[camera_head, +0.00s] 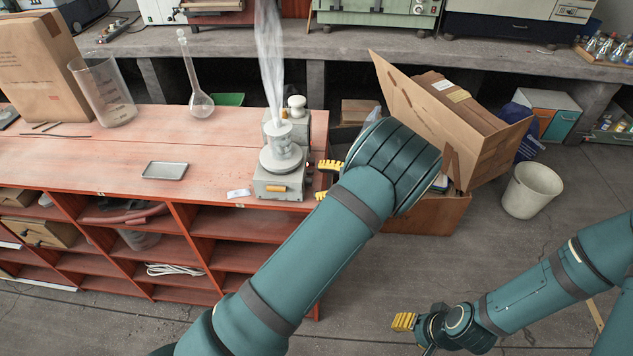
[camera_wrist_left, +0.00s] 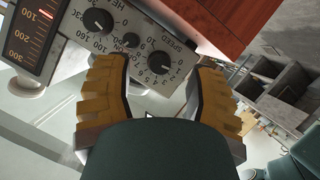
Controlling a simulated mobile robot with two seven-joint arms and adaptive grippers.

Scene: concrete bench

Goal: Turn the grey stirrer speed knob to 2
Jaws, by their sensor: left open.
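The stirrer (camera_head: 284,187) is a grey box at the right end of the red bench, with a steaming vessel (camera_head: 283,139) on its round plate. Its knob panel fills the upper left wrist view. The speed knob (camera_wrist_left: 160,63) is round and dark grey, beside the SPEED lettering and a printed number scale; its exact setting is too small to read. My left gripper (camera_head: 327,179) is open at the stirrer's right side. In the left wrist view its yellow fingers (camera_wrist_left: 158,74) stand either side of the speed knob, apart from it. My right gripper (camera_head: 405,322) hangs low over the floor.
A larger heat knob (camera_wrist_left: 97,21) and a small knob (camera_wrist_left: 131,40) sit beside the speed knob. A flask (camera_head: 200,104), a beaker (camera_head: 106,92) and a small tray (camera_head: 165,171) stand left on the bench. An open carton (camera_head: 490,150) is behind my left wrist.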

